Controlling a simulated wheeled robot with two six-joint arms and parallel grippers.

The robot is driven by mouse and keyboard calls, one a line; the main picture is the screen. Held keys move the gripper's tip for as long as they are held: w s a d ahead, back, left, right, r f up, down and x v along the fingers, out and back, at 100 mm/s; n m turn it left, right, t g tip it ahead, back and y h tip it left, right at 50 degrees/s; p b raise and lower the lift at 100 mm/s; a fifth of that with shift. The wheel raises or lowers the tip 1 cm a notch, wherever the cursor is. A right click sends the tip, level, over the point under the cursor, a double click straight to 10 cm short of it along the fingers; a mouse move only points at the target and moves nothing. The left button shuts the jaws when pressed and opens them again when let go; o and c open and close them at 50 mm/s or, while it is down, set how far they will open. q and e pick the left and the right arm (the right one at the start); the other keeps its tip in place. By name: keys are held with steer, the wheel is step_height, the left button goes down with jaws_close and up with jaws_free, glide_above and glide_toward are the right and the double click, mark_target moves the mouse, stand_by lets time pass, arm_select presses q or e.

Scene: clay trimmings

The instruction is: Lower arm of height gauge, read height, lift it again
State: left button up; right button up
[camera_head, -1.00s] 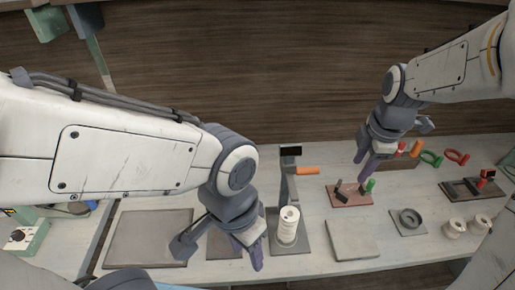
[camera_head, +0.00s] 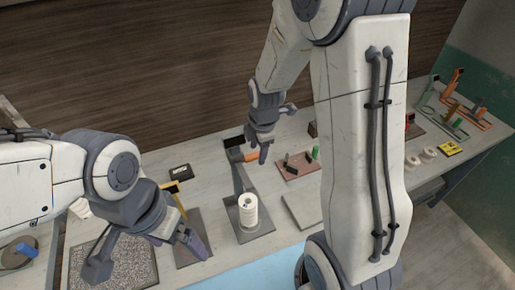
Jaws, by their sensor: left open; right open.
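The height gauge (camera_head: 239,178) stands upright mid-table, with a dark display on top. Its orange handle (camera_head: 251,157) sticks out to the right near the top. A white ribbed cylinder (camera_head: 248,212) stands on the gauge's grey base plate (camera_head: 262,226). My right gripper (camera_head: 263,156) points down at the orange handle's outer end and partly hides it; I cannot tell whether it touches. It is open. My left gripper (camera_head: 196,246) is open, low over a dark plate left of the gauge. The display's digits cannot be read.
A reddish board (camera_head: 298,172) with small dark and green pieces lies right of the gauge. A pale slab (camera_head: 298,208) is partly hidden by my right arm. White rolls (camera_head: 420,158) and a yellow item (camera_head: 449,148) lie at the right. A speckled plate (camera_head: 135,258) lies at the left.

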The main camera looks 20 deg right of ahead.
steer(key=shift+f, duration=0.4)
jaws_close()
steer(key=shift+w, duration=0.1)
stand_by(1.1)
